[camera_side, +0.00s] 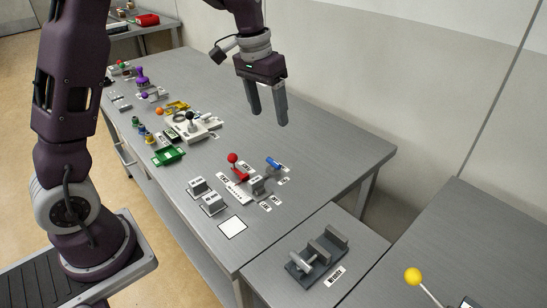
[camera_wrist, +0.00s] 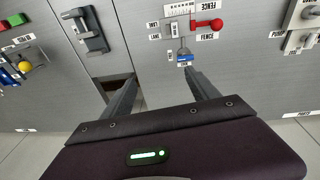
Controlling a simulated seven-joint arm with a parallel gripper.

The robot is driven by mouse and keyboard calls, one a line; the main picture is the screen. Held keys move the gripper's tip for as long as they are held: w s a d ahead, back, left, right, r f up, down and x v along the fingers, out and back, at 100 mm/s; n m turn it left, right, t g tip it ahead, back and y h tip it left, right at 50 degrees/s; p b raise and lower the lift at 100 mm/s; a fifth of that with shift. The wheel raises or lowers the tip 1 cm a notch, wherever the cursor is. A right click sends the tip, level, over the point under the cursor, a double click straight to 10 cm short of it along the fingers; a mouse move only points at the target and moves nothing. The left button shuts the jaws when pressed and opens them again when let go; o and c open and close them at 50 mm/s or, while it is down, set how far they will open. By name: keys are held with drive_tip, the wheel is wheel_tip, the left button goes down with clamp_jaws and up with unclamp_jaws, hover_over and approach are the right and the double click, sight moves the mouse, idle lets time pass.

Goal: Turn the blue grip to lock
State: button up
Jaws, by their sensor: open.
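The blue grip (camera_side: 273,163) is a small blue piece on a fixture on the grey bench, with small white labels around it. In the wrist view the blue grip (camera_wrist: 184,57) sits at the end of a short grey lever, close to the right finger's tip in the picture. My gripper (camera_side: 270,117) is open and empty, its fingers pointing down above the bench and apart from the grip. The wrist view also shows my gripper's spread fingers (camera_wrist: 160,77). The lettering of the labels by the grip is too small to read surely.
A red ball-ended lever (camera_side: 233,159) stands just left of the blue grip. Grey blocks (camera_side: 212,204) and a green tray (camera_side: 168,156) lie farther left. A grey clamp-like fixture (camera_side: 317,250) is on the nearer table. Bare bench lies right of the grip.

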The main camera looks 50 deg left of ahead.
drive_tip(key=g+y, duration=0.1)
drive_tip(key=g, duration=0.1)
approach(273, 161)
drive_tip(key=shift+s+d+f+m, duration=0.15)
drive_tip(key=shift+m, duration=0.25)
wheel_tip(273, 161, down, 8)
drive_tip(key=shift+f, duration=0.1)
drive_tip(key=shift+a, duration=0.2)
drive_tip(key=c, duration=1.4)
